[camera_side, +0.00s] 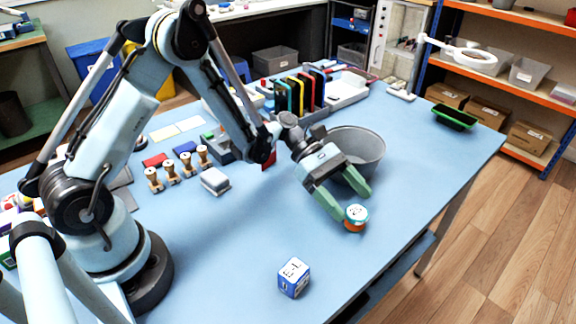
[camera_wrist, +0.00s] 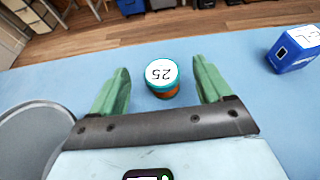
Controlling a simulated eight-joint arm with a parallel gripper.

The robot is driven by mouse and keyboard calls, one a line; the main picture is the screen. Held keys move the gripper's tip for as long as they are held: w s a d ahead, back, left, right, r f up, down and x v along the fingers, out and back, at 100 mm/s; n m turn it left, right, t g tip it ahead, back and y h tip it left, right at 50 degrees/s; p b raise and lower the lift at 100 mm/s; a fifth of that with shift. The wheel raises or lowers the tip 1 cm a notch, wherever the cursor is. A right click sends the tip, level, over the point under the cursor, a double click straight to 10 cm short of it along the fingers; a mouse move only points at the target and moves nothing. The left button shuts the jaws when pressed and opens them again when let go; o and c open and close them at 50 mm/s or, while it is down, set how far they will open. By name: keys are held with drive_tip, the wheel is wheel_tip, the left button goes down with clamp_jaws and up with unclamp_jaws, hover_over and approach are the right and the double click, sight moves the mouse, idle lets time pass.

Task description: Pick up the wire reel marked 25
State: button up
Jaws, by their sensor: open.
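The wire reel marked 25 (camera_wrist: 161,74) stands upright on the blue table, with a white top, a teal rim and orange-brown wire. In the side view the reel (camera_side: 356,217) is near the table's right edge, at my gripper's fingertips. My gripper (camera_side: 354,201) has green fingers and is open. In the wrist view the gripper (camera_wrist: 161,80) has one finger on each side of the reel, with a gap on both sides. I cannot tell whether the fingertips are low enough to be around it.
A blue and white cube (camera_side: 294,278) lies on the table nearer the camera; it also shows in the wrist view (camera_wrist: 294,48). A large grey bowl (camera_side: 372,150) stands close behind my gripper. A black and green tray (camera_side: 454,117) is farther right. Table between reel and cube is clear.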

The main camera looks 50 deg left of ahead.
sight(359, 213)
drive_tip(key=shift+f, duration=0.45)
drive_tip(key=x, duration=0.5)
drive_tip(key=shift+s+f, duration=0.1)
drive_tip(key=shift+c, duration=0.3)
drive_tip(key=c, duration=1)
